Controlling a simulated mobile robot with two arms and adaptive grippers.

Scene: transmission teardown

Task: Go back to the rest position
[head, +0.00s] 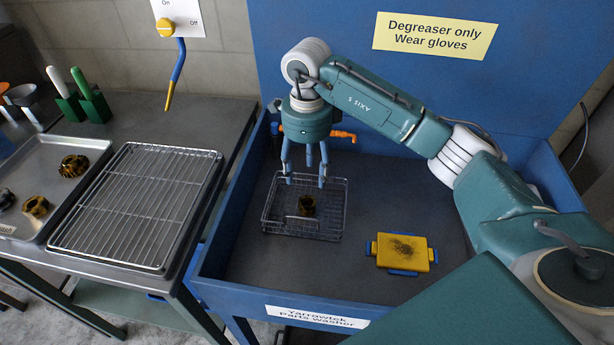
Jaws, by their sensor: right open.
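My right gripper (306,180) hangs pointing down over a wire basket (325,233) in the blue parts washer (215,262). Its fingers are spread apart and nothing is between them. A small dark brown, dirty part (306,206) sits in the basket below the fingertips, apart from them as far as I can see. My right arm reaches in from the right across the washer. My left gripper is not in the picture.
A yellow block with blue handles and a dark smudged top (402,251) lies right of the basket. An orange spout (343,136) is behind the gripper. At left, a wire rack (137,205) and a metal tray (72,143) with several dirty parts stand on a bench.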

